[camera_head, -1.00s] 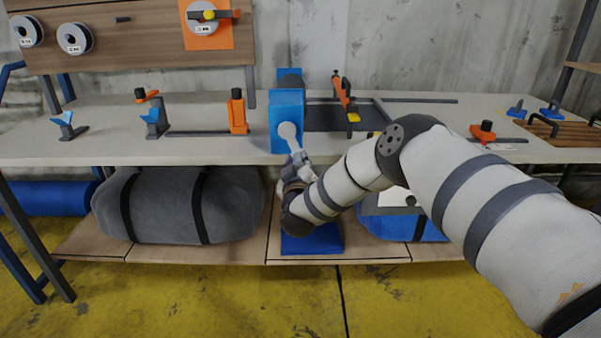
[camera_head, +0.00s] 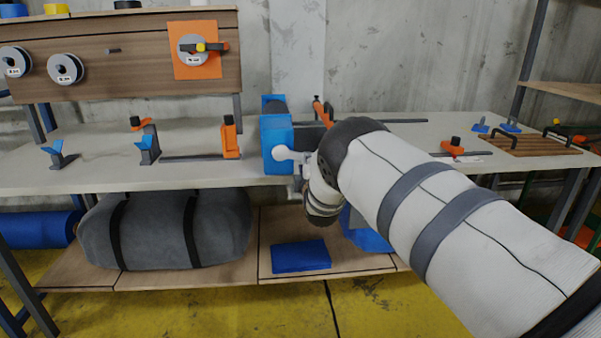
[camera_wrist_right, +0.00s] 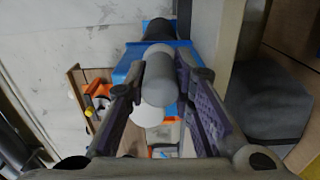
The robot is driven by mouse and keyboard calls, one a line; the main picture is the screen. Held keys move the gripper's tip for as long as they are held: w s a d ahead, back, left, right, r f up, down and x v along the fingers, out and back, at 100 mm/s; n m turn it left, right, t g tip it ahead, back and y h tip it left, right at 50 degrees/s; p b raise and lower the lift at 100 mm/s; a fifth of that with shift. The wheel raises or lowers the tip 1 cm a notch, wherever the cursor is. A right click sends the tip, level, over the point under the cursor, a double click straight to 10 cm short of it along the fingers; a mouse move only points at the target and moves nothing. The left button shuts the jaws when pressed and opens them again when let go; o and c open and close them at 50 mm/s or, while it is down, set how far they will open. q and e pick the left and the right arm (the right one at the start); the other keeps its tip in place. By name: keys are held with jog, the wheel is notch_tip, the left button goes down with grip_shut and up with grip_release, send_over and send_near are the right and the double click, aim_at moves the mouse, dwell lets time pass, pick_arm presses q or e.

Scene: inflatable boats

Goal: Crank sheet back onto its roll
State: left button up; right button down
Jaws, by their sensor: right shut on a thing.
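The blue crank unit (camera_head: 277,150) stands at the front edge of the bench, with a pale crank arm (camera_head: 290,154) pointing right from its hub. My right gripper (camera_head: 305,160) is at the outer end of that arm, partly hidden by my wrist. In the right wrist view the grey crank handle (camera_wrist_right: 159,82) lies between the two fingers (camera_wrist_right: 162,100), which are shut on it. A dark roll end (camera_wrist_right: 157,28) shows beyond the blue housing (camera_wrist_right: 180,58). The sheet is mostly hidden behind my right arm. My left gripper is not in view.
An orange-and-black clamp (camera_head: 322,112) stands behind the crank unit. Small blue and orange tools (camera_head: 230,138) stand on the bench (camera_head: 90,175) to the left. A grey bundle (camera_head: 165,228) and a folded blue piece (camera_head: 300,256) lie on the lower shelf.

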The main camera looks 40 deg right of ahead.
notch_tip(320, 180, up, 2)
jog(key=n, duration=0.3)
jog(key=shift+d+n, duration=0.1)
jog(key=shift+n, duration=0.2)
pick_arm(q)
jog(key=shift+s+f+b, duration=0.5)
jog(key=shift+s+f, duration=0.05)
pick_arm(e)
jog(key=shift+r+n, duration=1.2)
jog(key=shift+n, duration=0.5)
jog(key=c, duration=1.4)
grip_release()
jog(key=shift+o, duration=0.2)
jog(key=v, duration=1.2)
